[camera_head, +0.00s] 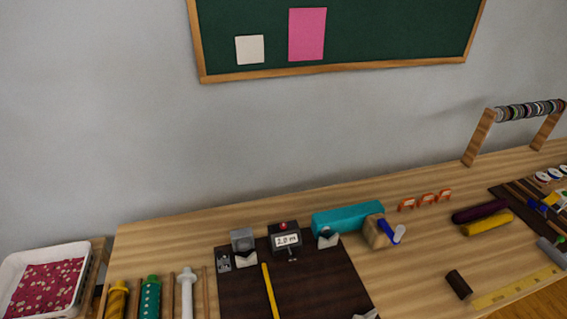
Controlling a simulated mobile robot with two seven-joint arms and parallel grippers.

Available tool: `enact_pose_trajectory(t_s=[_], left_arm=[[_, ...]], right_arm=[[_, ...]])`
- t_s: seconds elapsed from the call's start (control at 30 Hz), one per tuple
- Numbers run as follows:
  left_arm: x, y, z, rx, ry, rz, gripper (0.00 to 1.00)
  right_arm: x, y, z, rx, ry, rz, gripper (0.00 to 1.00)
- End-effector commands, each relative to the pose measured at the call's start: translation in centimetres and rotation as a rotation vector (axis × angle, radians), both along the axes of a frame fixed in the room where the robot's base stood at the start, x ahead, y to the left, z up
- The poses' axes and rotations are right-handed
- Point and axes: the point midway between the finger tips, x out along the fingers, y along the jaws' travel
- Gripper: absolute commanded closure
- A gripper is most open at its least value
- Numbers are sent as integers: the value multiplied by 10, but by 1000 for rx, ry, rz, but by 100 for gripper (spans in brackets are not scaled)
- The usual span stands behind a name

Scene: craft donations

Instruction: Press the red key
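The red key (283,225) is a small red button on top of a dark counter box (285,240). The box has a pale display that appears to read "2.0 m". It stands at the back edge of a dark brown board (318,278) on the wooden table. Nothing touches the red key.
A grey block (242,239) and a teal box (348,218) flank the counter. A yellow stick (270,291) lies in front. Several upright rolls, including a teal one (150,297), and a white tray (86,262) are at left.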

Motion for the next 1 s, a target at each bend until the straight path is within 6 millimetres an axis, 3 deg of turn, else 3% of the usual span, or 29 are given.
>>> enact_pose_trajectory(t_s=[0.07,0.5,1.0], left_arm=[[0,0,0,-2,-1,2,52],[0,0,0,0,-1,0,100],[0,2,0,9,-1,-6,100]], right_arm=[[0,0,0,1,-1,-1,45],[0,1,0,4,0,-2,45],[1,1,0,3,-2,-2,45]])
